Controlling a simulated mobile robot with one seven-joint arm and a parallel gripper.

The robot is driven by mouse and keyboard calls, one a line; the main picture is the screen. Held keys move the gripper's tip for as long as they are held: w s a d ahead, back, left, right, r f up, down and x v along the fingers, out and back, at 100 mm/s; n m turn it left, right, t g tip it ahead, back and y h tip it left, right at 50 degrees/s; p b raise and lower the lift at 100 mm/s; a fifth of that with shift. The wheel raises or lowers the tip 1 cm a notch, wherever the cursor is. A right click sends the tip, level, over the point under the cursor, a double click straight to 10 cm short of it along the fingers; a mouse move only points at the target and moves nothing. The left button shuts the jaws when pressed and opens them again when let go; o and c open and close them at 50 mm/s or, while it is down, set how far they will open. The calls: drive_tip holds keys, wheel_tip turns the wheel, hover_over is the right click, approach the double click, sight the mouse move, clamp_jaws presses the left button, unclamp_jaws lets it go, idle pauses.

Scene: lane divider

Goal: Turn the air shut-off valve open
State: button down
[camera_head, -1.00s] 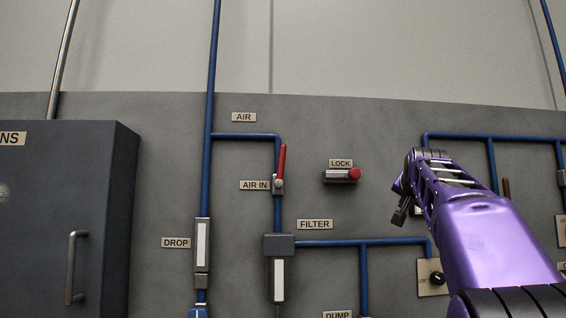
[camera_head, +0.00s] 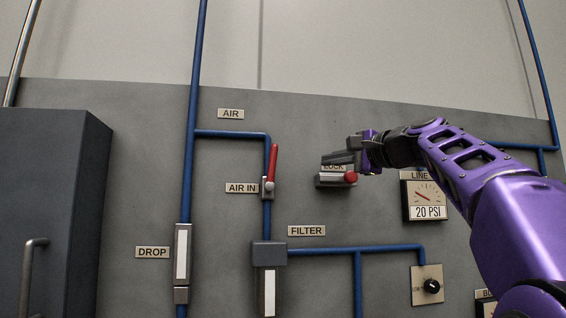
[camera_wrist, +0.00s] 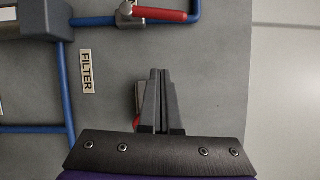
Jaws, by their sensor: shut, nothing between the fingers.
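The air shut-off valve has a red lever (camera_head: 272,164) on the blue AIR IN pipe in the head view. The lever points up, nearly in line with the vertical pipe and tilted slightly right. In the wrist view the red lever (camera_wrist: 163,14) shows at the top, beyond the fingertips. My gripper (camera_head: 355,143) is to the right of the lever, in front of the LOCK fitting, and apart from the lever. Its two fingers (camera_wrist: 160,72) are together with nothing between them. They partly hide the LOCK fitting behind them.
The LOCK fitting with a red knob (camera_head: 350,177) sits right of the valve. A filter (camera_head: 269,254) is below the valve. A gauge reading 20 PSI (camera_head: 427,201) and a small dial (camera_head: 431,286) are at the right. A dark cabinet (camera_head: 60,190) stands at the left.

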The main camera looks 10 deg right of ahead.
sight(272, 167)
drive_tip(key=shift+w+a+r+p, duration=0.2)
drive_tip(key=shift+w+a+p, duration=0.55)
drive_tip(key=shift+w+a, duration=0.65)
drive_tip(key=shift+w+a+r+p, duration=0.2)
drive_tip(key=shift+w+a+p, duration=0.6)
drive_tip(key=shift+w+a, duration=0.5)
drive_tip(key=shift+w+a+r+p, duration=0.2)
drive_tip(key=shift+w+a+p, duration=0.55)
drive_tip(key=shift+w+a, duration=0.65)
drive_tip(key=shift+s, duration=0.15)
